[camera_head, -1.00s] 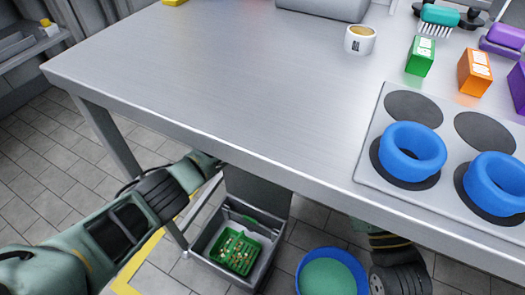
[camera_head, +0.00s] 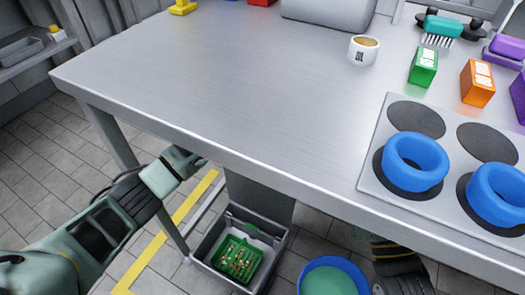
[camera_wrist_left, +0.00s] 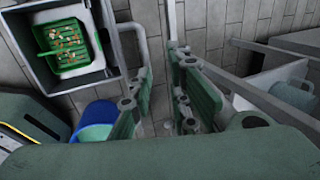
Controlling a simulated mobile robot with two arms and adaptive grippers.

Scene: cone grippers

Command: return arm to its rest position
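My left arm comes in from the left in the head view. My left gripper (camera_head: 190,160) is beside the front edge of the metal table (camera_head: 200,90), low near the table leg, partly hidden by the edge. In the left wrist view its two green-padded fingers (camera_wrist_left: 165,100) stand apart with nothing between them, so it is open and empty. Part of my right arm (camera_head: 398,268) shows below the table edge at the lower right. Its fingers are too hidden to tell their state.
A cup (camera_head: 364,50), boxes and a hob with blue rings (camera_head: 415,163) are on the table. Floor at left is clear.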

